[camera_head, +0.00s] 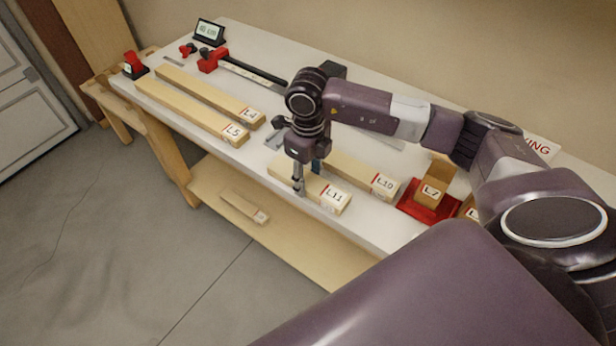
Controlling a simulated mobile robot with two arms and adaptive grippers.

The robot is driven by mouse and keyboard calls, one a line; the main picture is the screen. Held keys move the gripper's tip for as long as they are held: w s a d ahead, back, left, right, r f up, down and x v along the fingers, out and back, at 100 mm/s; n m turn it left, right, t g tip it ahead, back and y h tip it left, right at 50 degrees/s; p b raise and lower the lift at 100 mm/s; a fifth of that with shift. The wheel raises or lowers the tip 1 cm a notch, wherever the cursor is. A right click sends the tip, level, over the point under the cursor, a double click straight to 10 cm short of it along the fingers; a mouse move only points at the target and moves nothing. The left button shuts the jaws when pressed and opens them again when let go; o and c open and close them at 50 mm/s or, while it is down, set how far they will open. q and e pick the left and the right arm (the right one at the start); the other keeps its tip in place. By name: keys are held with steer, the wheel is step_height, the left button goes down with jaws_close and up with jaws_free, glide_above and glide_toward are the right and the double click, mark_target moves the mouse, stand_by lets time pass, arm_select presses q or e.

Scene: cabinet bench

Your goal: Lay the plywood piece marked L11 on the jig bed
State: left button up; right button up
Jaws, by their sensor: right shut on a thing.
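The plywood piece marked L11 (325,193) lies at the front edge of the bench, its marked end toward the lower right. My right gripper (306,179) points down over it and is shut on it, one finger in front and the other partly hidden behind. I cannot tell whether the piece is clear of the bench top. I cannot tell for sure which part is the jig bed; a grey metal plate (275,138) shows partly behind the gripper. My left gripper is not in view.
A piece marked L10 (384,186) lies close behind L11. L7 (431,193) stands on a red holder (411,211) to the right. L5 (236,134) and L4 (250,117) lie to the left. A black and red clamp (245,73) lies at the back. A small piece (240,205) lies on the lower shelf.

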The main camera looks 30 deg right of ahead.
steer(key=shift+f, duration=0.15)
steer(key=o, duration=1.3)
steer(key=shift+o, duration=0.2)
